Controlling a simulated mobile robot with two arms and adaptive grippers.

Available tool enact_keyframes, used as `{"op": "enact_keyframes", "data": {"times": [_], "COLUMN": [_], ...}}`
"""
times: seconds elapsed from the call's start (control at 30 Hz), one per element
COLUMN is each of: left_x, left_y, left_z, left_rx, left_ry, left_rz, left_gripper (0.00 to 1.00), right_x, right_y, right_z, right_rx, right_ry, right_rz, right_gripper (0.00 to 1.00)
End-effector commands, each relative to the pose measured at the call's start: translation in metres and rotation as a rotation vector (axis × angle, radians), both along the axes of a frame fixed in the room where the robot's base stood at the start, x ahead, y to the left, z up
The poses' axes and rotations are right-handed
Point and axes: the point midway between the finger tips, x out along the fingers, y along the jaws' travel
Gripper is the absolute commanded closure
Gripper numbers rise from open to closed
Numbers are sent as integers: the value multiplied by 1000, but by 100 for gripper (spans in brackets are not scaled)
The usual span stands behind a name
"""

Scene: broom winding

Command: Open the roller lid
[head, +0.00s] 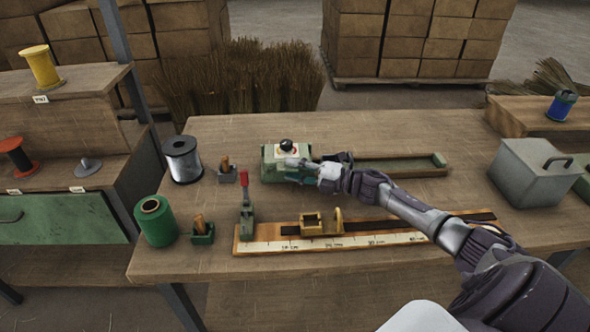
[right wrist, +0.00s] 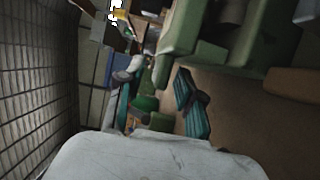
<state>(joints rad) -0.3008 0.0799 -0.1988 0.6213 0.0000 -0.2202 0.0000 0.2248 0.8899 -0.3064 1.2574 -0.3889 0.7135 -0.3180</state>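A green box-like unit (head: 270,168) stands on the workbench near its middle, with a black ball knob (head: 286,145) on a pale plate on top. I take its upper part for the roller lid; no opening shows. My right gripper (head: 309,168) reaches in from the right, low at the right side of this unit. It covers part of it, and I cannot tell whether it touches. Its finger spread is not clear in either view. Green surfaces (right wrist: 235,45) fill the upper right of the right wrist view. My left gripper is not in view.
A long green trough (head: 400,166) lies to the right of the unit. A wooden ruler jig (head: 270,246) with a red-handled clamp (head: 245,190) lies in front. A wire spool (head: 183,160) and green spool (head: 155,220) stand left. A grey lidded box (head: 530,175) stands right.

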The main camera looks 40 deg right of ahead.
Motion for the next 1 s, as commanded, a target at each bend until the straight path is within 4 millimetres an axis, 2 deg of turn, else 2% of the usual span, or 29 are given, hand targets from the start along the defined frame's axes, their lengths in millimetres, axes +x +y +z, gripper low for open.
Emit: {"op": "enact_keyframes", "data": {"times": [0.1, 0.13, 0.33, 0.77, 1.0], "left_x": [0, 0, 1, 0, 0], "left_y": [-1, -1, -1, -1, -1], "left_z": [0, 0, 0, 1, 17], "left_rx": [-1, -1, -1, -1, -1], "left_ry": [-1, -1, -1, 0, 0], "left_rz": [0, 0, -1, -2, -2], "left_gripper": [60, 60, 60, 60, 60], "right_x": [0, 0, 0, -1, 0], "right_y": [0, 0, 0, 0, -1], "right_z": [0, 0, 0, 1, 12], "right_rx": [0, 0, 0, 1, 31], "right_ry": [0, 0, 0, 3, 55], "right_rz": [0, 0, 0, 0, 1], "right_gripper": [63, 66, 100, 100, 100]}}
